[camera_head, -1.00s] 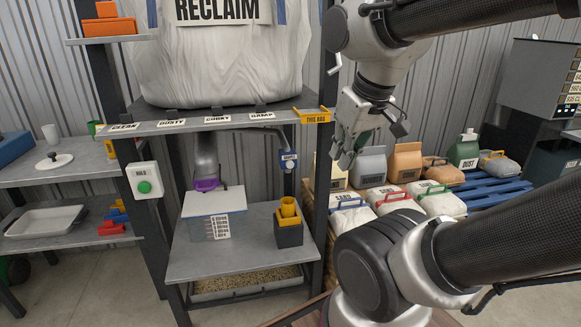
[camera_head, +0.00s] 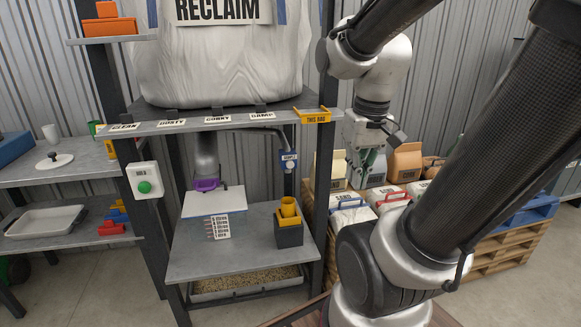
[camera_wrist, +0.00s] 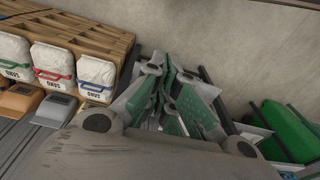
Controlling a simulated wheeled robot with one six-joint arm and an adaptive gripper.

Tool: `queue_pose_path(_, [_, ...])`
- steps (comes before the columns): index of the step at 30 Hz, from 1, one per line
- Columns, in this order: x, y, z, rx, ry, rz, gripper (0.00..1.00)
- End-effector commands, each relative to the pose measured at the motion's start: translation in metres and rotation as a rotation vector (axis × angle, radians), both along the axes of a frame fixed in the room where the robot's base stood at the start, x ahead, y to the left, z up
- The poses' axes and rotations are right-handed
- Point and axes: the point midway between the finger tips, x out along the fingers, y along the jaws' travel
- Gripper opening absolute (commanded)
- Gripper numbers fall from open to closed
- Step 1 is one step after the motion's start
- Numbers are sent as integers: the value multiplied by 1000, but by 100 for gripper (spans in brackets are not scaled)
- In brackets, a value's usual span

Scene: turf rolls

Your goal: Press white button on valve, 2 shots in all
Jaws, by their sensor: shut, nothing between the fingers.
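My gripper (camera_head: 365,168) hangs to the right of the rack post, in front of the bags, apart from the valve. In the wrist view my gripper (camera_wrist: 172,108) shows its green-padded fingers shut with nothing between them. The valve does not show in the wrist view.
A clear box with a white lid (camera_head: 214,203) and a dark box with a yellow cup (camera_head: 289,220) stand on the rack shelf (camera_head: 240,262). A green button box (camera_head: 143,181) is on the left post. Bags (camera_head: 351,200) sit on a pallet at right.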

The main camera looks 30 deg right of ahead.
Motion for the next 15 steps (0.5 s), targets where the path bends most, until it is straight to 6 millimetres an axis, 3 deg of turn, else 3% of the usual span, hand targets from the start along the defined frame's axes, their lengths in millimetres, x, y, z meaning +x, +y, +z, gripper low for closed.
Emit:
queue_pose_path(7, [-4,1,-61,231,235,-261,0])
queue_pose_path(15, [5,30,-115,594,415,-553,0])
